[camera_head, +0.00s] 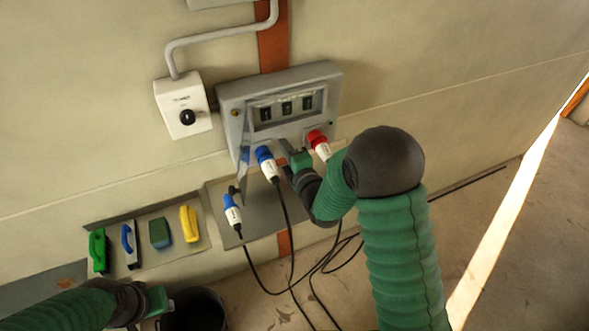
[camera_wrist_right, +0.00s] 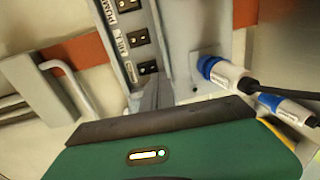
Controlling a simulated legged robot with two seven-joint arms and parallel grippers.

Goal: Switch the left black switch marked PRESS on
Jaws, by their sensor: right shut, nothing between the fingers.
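The grey switch panel (camera_head: 228,97) is on the wall, with a row of three black switches behind a window-like opening. The left black switch (camera_head: 265,114) is nearest the panel's left side; its label is too small to read here. In the right wrist view the panel appears turned, with black switches (camera_wrist_right: 147,67) and labels along its face.
A blue plug (camera_head: 265,160) and a red plug (camera_head: 318,143) sit at the panel's lower edge on either side of my right gripper. Another blue plug (camera_head: 232,212) hangs lower, with black cables. A white box with a black knob (camera_head: 187,117) is left. Brushes and a sponge (camera_head: 160,233) sit below.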

